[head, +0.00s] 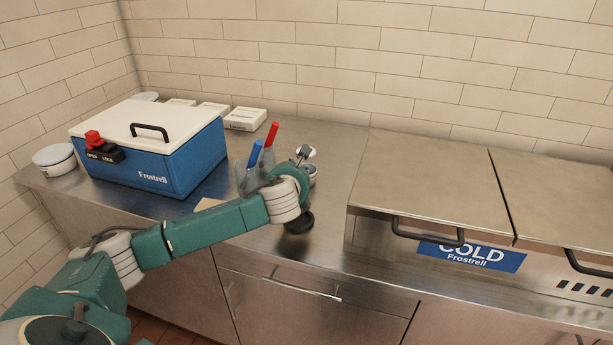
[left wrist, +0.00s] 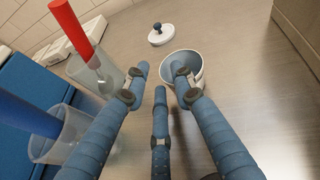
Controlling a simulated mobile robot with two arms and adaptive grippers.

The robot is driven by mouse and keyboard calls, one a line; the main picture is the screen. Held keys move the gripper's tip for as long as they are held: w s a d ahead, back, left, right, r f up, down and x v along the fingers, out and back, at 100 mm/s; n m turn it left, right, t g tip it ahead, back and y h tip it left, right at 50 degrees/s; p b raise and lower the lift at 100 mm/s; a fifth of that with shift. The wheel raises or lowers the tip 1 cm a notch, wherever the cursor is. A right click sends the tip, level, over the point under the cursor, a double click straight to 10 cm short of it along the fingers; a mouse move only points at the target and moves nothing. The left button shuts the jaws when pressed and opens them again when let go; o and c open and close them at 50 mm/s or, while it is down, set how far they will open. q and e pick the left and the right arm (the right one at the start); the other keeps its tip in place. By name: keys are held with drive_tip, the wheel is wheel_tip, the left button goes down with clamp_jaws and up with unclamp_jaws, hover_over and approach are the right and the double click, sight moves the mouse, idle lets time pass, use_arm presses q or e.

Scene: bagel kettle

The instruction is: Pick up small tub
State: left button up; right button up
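A small white tub (left wrist: 198,72), open at the top, stands on the steel counter in the left wrist view. Its white lid with a dark blue knob (left wrist: 160,36) lies apart, just beyond it. My left gripper (left wrist: 160,76) is open, its three blue fingers spread. The right finger's tip overlaps the tub's opening; I cannot tell whether it touches the tub. The left finger's tip is beside a clear cup. In the head view, my wrist and gripper partly hide the tub (head: 313,169). My right gripper is not in view.
A cold unit (head: 430,185) bounds the right.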

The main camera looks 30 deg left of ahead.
use_arm(q)
drive_tip(key=shift+w+a+f, duration=0.2)
drive_tip(key=shift+w+f, duration=0.1)
drive_tip(key=shift+w, duration=0.3)
drive_tip(key=shift+s, duration=0.1)
clamp_jaws()
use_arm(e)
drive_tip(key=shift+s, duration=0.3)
use_arm(q)
drive_tip(key=shift+r, duration=0.1)
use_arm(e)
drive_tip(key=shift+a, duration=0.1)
